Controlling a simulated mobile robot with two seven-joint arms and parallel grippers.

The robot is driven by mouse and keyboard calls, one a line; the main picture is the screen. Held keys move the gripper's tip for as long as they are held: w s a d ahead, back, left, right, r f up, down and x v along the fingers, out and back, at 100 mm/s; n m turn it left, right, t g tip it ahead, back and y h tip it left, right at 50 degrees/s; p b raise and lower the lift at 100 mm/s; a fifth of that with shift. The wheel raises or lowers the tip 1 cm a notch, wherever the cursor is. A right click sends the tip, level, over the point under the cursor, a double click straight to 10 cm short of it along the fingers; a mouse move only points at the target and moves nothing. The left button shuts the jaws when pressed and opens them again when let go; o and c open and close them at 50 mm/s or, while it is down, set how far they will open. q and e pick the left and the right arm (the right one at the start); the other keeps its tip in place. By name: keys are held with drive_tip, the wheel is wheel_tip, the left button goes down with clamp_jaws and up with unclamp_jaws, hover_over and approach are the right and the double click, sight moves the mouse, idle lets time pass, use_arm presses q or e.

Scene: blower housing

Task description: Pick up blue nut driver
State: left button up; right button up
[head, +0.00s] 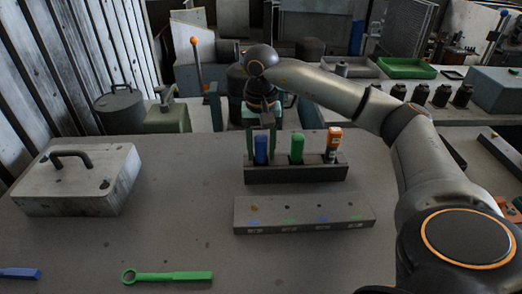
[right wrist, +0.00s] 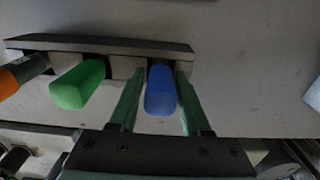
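The blue nut driver (head: 261,149) stands upright in the dark slotted rack (head: 297,175), its blue handle showing above the rack. My right gripper (head: 261,150) comes down over it from above, with one green finger on each side of the handle. In the right wrist view the blue handle (right wrist: 161,91) lies between the two fingers (right wrist: 161,95), with narrow gaps beside it, so the gripper looks open. The driver's lower part is hidden in the rack. My left gripper is not in view.
A green-handled tool (head: 297,147) and an orange one (head: 333,145) stand in the same rack. A grey block (head: 304,213) with coloured marks lies in front. A green wrench (head: 167,277), a blue-handled piece (head: 20,273) and a metal case (head: 78,178) are at left.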

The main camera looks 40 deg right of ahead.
clamp_jaws()
drive_tip(key=shift+r, duration=0.15)
idle(0.4)
wheel_tip(320, 180, up, 9)
drive_tip(key=shift+f+p, duration=0.1)
drive_tip(key=shift+p, duration=0.75)
drive_tip(key=shift+r, duration=0.55)
drive_tip(key=shift+c, duration=1)
unclamp_jaws()
drive_tip(key=shift+f, duration=0.1)
clamp_jaws()
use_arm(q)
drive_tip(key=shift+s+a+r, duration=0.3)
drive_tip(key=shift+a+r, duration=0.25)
